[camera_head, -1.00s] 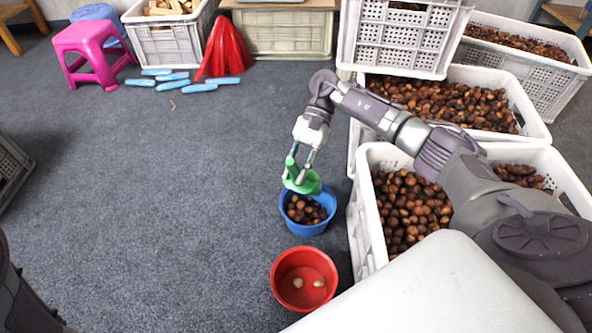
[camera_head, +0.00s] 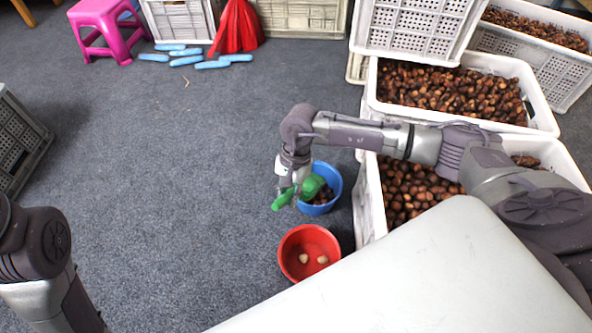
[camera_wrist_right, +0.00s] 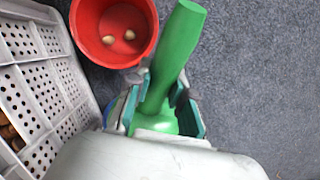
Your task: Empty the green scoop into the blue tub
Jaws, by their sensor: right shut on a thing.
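The green scoop (camera_head: 312,187) is held by my right gripper (camera_head: 292,186), which is shut on it. In the right wrist view the scoop's handle (camera_wrist_right: 176,50) sticks out between the fingers (camera_wrist_right: 168,110). In the head view the scoop's head is over the left part of the blue tub (camera_head: 333,176). Brown chestnuts (camera_head: 325,196) show inside the tub. I cannot tell whether the scoop holds any. Only a sliver of the tub shows in the wrist view. My left arm shows at the lower left, but its gripper is out of the picture.
A red tub (camera_head: 288,262) with two pale pieces stands just in front of the blue tub. White crates of chestnuts (camera_head: 371,208) stand close on the right.

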